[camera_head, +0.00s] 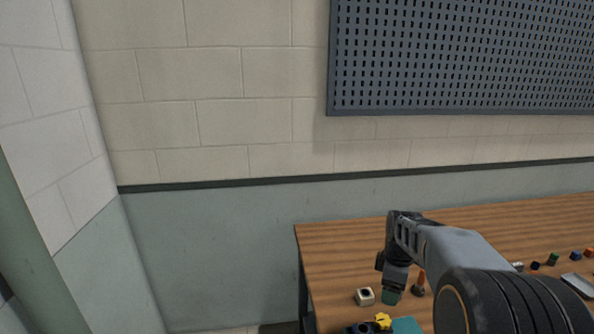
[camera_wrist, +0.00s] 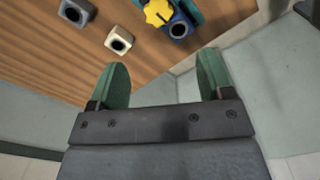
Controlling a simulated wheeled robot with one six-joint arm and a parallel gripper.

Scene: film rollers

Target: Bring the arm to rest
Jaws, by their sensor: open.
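My arm (camera_head: 450,246) reaches in from the lower right, over the wooden table (camera_head: 335,243), and bends down at its far end. My gripper (camera_head: 391,297) points down near the table's left part. In the wrist view its two green fingers (camera_wrist: 163,72) stand wide apart with nothing between them. A pale block with a dark hole (camera_head: 365,296) is just left of the gripper in the head view. I cannot tell whether the fingers touch the table.
A yellow knob (camera_head: 384,320) is on a blue part beside a teal piece (camera_head: 407,325). The wrist view shows two holed blocks (camera_wrist: 119,40) (camera_wrist: 75,12). Several small parts (camera_head: 554,258) and a grey tray (camera_head: 578,285) lie right. A pegboard (camera_head: 450,55) hangs behind.

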